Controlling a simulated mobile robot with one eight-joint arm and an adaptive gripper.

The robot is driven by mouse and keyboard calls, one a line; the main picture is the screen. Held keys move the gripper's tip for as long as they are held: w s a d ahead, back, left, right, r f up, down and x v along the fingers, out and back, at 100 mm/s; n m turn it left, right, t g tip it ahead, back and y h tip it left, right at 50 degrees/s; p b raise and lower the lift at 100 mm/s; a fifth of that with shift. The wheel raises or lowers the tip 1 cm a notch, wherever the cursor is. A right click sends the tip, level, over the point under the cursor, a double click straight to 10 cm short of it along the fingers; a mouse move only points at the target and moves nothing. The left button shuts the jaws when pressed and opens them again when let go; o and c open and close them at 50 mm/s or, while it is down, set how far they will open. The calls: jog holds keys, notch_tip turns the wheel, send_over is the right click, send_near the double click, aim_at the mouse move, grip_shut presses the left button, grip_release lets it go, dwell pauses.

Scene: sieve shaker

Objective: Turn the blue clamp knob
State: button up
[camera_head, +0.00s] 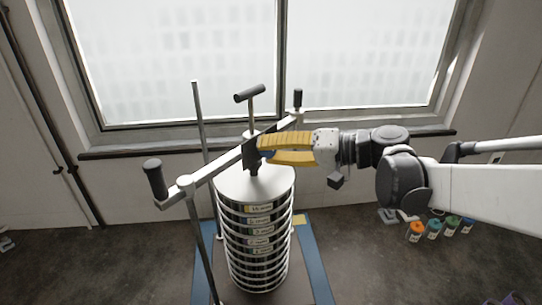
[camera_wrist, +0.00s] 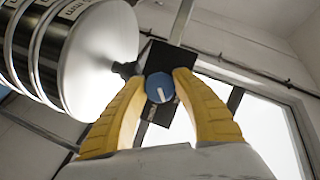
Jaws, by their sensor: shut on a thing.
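The blue clamp knob (camera_wrist: 158,88) is a round disc with a short white mark, facing the wrist camera on the black clamp block (camera_wrist: 175,59). My gripper's yellow fingers (camera_wrist: 161,76) stand on either side of the knob, shut on it. The white mark is slightly tilted from upright. In the head view my gripper (camera_head: 262,149) reaches in from the right to the black block on the crossbar.
Below the crossbar (camera_head: 222,165) stands a stack of round metal sieves (camera_head: 259,240) with a silver lid (camera_head: 250,184). A black T-handle (camera_head: 249,93) rises above the block, and metal rods (camera_head: 198,110) flank the stack. Several small coloured-lid jars (camera_head: 433,229) stand on the floor at right.

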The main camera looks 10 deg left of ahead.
jog(key=m+b, duration=0.1)
jog(key=m+y+b, duration=0.1)
jog(key=m+b, duration=0.1)
jog(key=shift+f+m+g+y, duration=0.2)
jog(key=shift+m+g+y, duration=0.1)
jog(key=shift+r+m+y+b, duration=0.15)
jog(key=shift+m+y+b, duration=0.45)
jog(key=shift+m+b, duration=0.55)
jog(key=shift+m, duration=0.35)
jog(key=o, duration=1.2)
jog(key=shift+a, duration=0.1)
jog(key=s+d, duration=0.1)
jog(key=d, duration=1.1)
jog(key=shift+s, duration=0.35)
jog(key=shift+f, duration=0.2)
